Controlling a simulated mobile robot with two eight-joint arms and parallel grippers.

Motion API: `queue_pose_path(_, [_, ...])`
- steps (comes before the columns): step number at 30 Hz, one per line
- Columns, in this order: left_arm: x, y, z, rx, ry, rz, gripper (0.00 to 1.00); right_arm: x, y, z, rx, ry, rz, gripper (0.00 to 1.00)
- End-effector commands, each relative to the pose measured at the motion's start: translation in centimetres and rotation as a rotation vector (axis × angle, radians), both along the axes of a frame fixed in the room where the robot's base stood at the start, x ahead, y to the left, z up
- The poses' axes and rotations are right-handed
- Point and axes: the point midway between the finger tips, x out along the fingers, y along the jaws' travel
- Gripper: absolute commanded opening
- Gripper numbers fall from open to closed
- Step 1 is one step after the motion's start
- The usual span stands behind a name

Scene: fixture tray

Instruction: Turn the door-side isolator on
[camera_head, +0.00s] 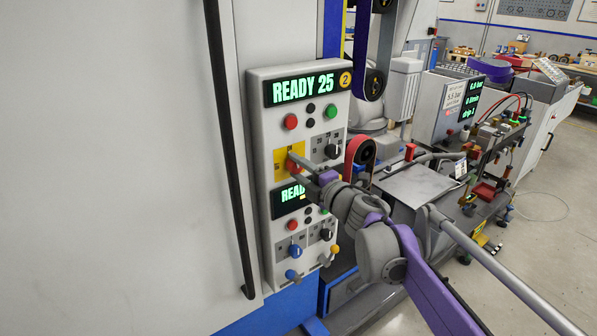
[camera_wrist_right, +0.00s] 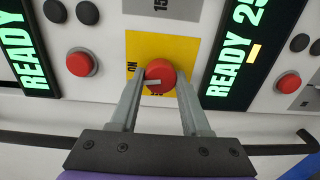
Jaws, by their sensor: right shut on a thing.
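The door-side isolator is a red round knob (camera_head: 291,163) on a yellow plate (camera_head: 281,168), in the panel column nearest the large door. In the wrist view the red knob (camera_wrist_right: 160,73) sits between the two fingers of my right gripper (camera_wrist_right: 160,98). The gripper is shut on the knob, with a finger on each side. A pale pointer mark on the knob points left, towards the ON lettering on the yellow plate (camera_wrist_right: 140,45). Lettering below the knob is partly hidden. In the head view my right gripper (camera_head: 298,167) reaches the panel from the right. My left gripper is not in view.
The white panel (camera_head: 262,150) carries a READY 25 display (camera_head: 303,88), red, green and black buttons, a black rotary switch (camera_head: 332,151) and a blue knob (camera_head: 294,250). A long black door handle (camera_head: 228,150) stands left. A cluttered bench (camera_head: 420,180) lies right, behind my arm.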

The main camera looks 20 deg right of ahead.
Motion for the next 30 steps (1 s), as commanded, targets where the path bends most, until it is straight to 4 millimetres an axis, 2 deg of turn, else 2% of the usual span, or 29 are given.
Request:
queue_pose_path(12, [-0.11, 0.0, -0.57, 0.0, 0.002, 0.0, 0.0, -0.04, 0.05, -0.04, 0.159, 0.059, 0.002, 0.0])
queue_pose_path(28, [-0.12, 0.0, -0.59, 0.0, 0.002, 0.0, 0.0, -0.04, 0.05, 0.0, 0.178, 0.065, 0.001, 0.0])
queue_pose_path(29, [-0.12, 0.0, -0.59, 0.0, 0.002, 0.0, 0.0, -0.04, 0.05, 0.0, 0.178, 0.065, 0.001, 0.52])
queue_pose_path(30, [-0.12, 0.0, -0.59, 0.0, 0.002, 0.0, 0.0, -0.04, 0.05, 0.0, 0.178, 0.065, 0.001, 0.59])
